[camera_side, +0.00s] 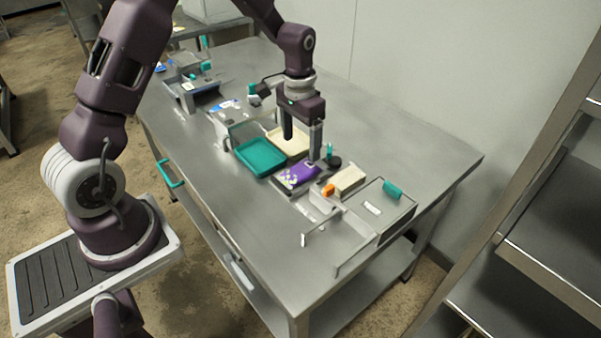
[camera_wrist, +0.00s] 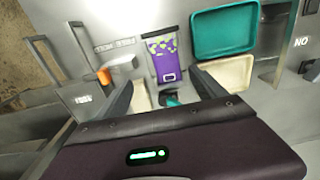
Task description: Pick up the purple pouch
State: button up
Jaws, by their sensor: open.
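My gripper (camera_side: 302,146) is above the table close to the pouch in the side view. In the wrist view its two fingers (camera_wrist: 163,92) are spread apart, with the pouch beyond the gap between them. The gripper is open and holds nothing. Nothing hides the pouch in the wrist view.
A teal tray (camera_side: 260,158) and a cream tray (camera_side: 284,142) stand beside the pouch. On its other side are an orange object (camera_side: 328,190), a beige block (camera_side: 348,179) and a metal box with raised handles (camera_side: 372,209). The table's near edge is largely clear.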

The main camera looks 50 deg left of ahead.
aim_at(297, 171)
jog(key=f, duration=0.3)
jog(key=a+f, duration=0.1)
jog(key=f, duration=0.6)
jog(key=shift+a+f, duration=0.15)
jog(key=shift+a, duration=0.1)
jog(key=c, duration=1.5)
